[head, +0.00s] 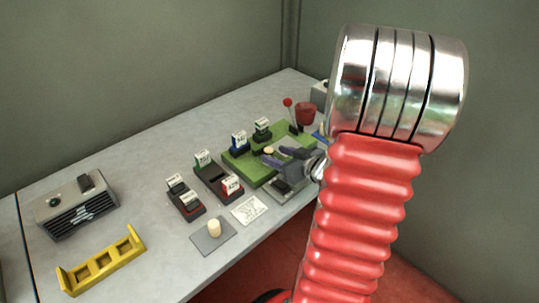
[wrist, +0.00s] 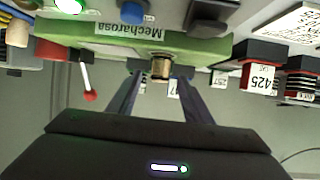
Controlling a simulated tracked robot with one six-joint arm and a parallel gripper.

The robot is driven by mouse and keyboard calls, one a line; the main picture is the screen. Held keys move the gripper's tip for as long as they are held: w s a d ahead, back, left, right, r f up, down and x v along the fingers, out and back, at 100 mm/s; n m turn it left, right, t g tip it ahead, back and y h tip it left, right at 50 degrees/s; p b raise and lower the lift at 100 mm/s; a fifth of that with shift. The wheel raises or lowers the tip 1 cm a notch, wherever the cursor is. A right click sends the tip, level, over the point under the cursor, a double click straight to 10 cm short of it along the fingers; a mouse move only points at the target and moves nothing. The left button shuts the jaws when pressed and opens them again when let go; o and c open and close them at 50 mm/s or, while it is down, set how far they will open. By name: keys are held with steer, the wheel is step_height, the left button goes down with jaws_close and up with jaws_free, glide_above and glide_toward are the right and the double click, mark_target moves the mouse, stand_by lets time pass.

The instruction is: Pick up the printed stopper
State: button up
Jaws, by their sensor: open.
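A small cork stopper (head: 268,150) shows at my gripper's fingertips over the green board in the head view. In the wrist view a brownish stopper (wrist: 161,67) with a darker end is between the fingertips, in front of the green board's edge. Any print on it is too small to make out. My gripper (head: 274,156) is open, with its two dark fingers spread (wrist: 160,78) on either side of that stopper. I cannot tell whether either finger touches it. Another pale stopper (head: 214,228) stands on a grey pad (head: 205,243) near the table's front edge.
The green board (head: 238,170) carries blocks with white labels; more labelled blocks (head: 186,197) stand left of it. A white printed card (head: 249,210) lies in front. A red cup (head: 306,112) and red-topped stick (head: 287,102) stand behind. A yellow rack (head: 103,262) and grey box (head: 75,206) are left.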

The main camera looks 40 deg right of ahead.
mark_target(272, 155)
steer(key=x, duration=0.5)
steer(key=shift+s+f, duration=0.15)
steer(key=shift+f, duration=0.05)
steer(key=shift+c, duration=0.7)
jaws_close()
steer(key=shift+r, duration=5.05)
